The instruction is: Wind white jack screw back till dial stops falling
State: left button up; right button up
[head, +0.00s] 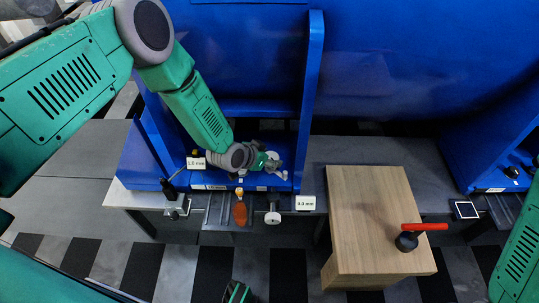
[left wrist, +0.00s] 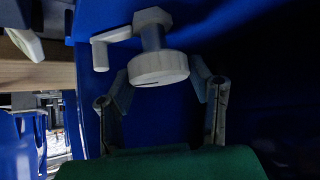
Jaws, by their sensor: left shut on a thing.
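In the left wrist view the white jack screw (left wrist: 160,68) shows as a round knob with a thin dark mark on its rim and a crank arm ending in a peg at the left. My left gripper (left wrist: 160,80) has a finger on each side of the knob and is shut on it. In the head view my left gripper (head: 273,166) is low inside the blue frame, with white parts of the screw beside it. No dial face can be read in either view.
A blue frame (head: 314,90) rises around the left gripper. Cards reading 1.0 mm (head: 196,163) and 3.0 mm (head: 305,203) stand nearby. A white wheel (head: 273,217) and an orange-handled tool (head: 240,212) are at the bench's front edge. A wooden block (head: 370,205) bears a red-handled item (head: 424,227).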

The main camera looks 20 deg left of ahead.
pick_arm(q)
jog(key=shift+s+d+r+n+t+y+p, duration=0.1)
jog(key=shift+n+t+y+p, duration=0.05)
jog(key=shift+n+y+p, duration=0.35)
jog(key=shift+d+n+t+y+p, duration=0.15)
jog(key=shift+n+y+p, duration=0.15)
jog(key=shift+n, duration=0.3)
jog(key=shift+a+n+y+p, duration=0.15)
jog(key=shift+n+y+p, duration=0.25)
jog(key=shift+n+y, duration=0.85)
jog(key=shift+n, duration=0.25)
jog(key=o, duration=1.2)
jog(key=shift+c, duration=0.2)
jog(key=shift+s+r, duration=0.2)
jog(key=shift+s, duration=0.05)
jog(key=v, duration=1.1)
jog(key=shift+s, duration=0.2)
